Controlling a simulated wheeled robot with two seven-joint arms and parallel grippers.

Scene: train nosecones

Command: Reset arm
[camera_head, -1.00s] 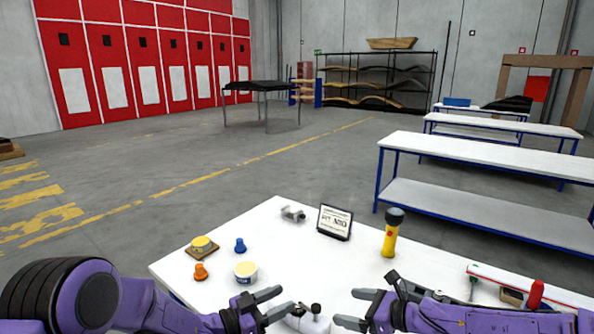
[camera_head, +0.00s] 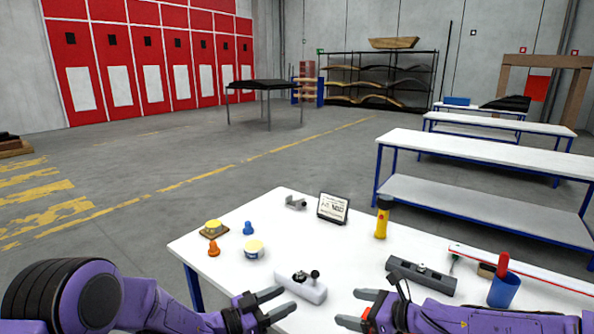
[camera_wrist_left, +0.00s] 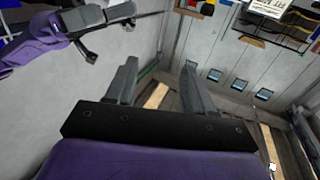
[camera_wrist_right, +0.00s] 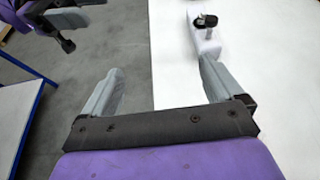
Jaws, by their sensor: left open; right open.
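My left gripper (camera_head: 282,302) is open and empty at the near edge of the white table, its fingers pointing right in the head view. Its fingers show apart in the left wrist view (camera_wrist_left: 158,85). My right gripper (camera_head: 358,306) is open and empty, facing the left one with a gap between them. Its spread fingers also show in the right wrist view (camera_wrist_right: 160,85), with nothing between them. A white block with a black knob (camera_head: 301,286) lies on the table just beyond the two grippers; it also shows in the right wrist view (camera_wrist_right: 206,42).
The white table (camera_head: 300,236) holds a yellow flashlight (camera_head: 382,222), a framed sign (camera_head: 333,208), a grey tool (camera_head: 422,276), a blue cup (camera_head: 503,290), a round tin (camera_head: 254,249), and orange (camera_head: 214,249) and blue pegs (camera_head: 249,228). White benches (camera_head: 480,152) stand behind on the right.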

